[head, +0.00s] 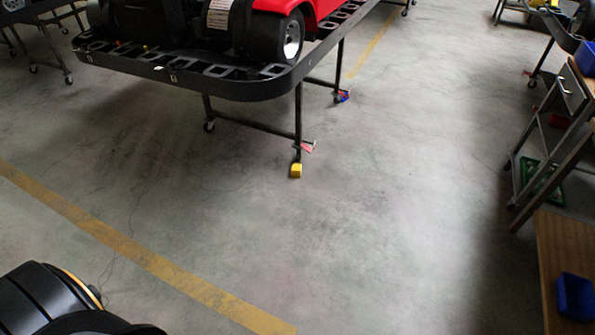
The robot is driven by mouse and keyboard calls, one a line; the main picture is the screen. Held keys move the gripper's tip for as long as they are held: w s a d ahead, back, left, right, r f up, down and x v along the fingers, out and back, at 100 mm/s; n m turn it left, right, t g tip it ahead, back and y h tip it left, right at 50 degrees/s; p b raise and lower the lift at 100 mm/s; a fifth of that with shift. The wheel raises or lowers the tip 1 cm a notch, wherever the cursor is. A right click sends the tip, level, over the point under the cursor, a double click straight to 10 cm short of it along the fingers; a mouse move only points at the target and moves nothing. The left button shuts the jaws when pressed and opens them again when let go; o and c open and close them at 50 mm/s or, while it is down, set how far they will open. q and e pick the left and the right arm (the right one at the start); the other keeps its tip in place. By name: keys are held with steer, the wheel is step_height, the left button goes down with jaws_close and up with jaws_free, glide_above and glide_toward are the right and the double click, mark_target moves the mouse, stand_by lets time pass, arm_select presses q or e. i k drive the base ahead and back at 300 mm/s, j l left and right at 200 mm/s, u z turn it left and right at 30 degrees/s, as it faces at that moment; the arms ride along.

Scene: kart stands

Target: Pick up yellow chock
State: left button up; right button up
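The yellow chock (296,171) is a small block on the concrete floor, at the foot of the near leg of the kart stand (262,88). It looks to be touching or right beside that leg's wheel; I cannot tell which. A black, rounded part of my own body shows at the bottom left, far from the chock. Neither of my grippers is in view.
A red kart (276,30) sits on the stand. A blue item (343,96) lies by another stand leg. A workbench (570,110) and a wooden surface with a blue bin (576,297) stand at the right. The floor before the chock is clear, with a yellow line (130,250).

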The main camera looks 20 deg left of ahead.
mark_target(296, 169)
steer(key=i+u, duration=0.1)
steer(key=i, duration=0.75)
steer(key=i+l+u, duration=0.1)
steer(key=i, duration=0.75)
steer(key=i+l+u, duration=0.15)
steer(key=i, duration=0.75)
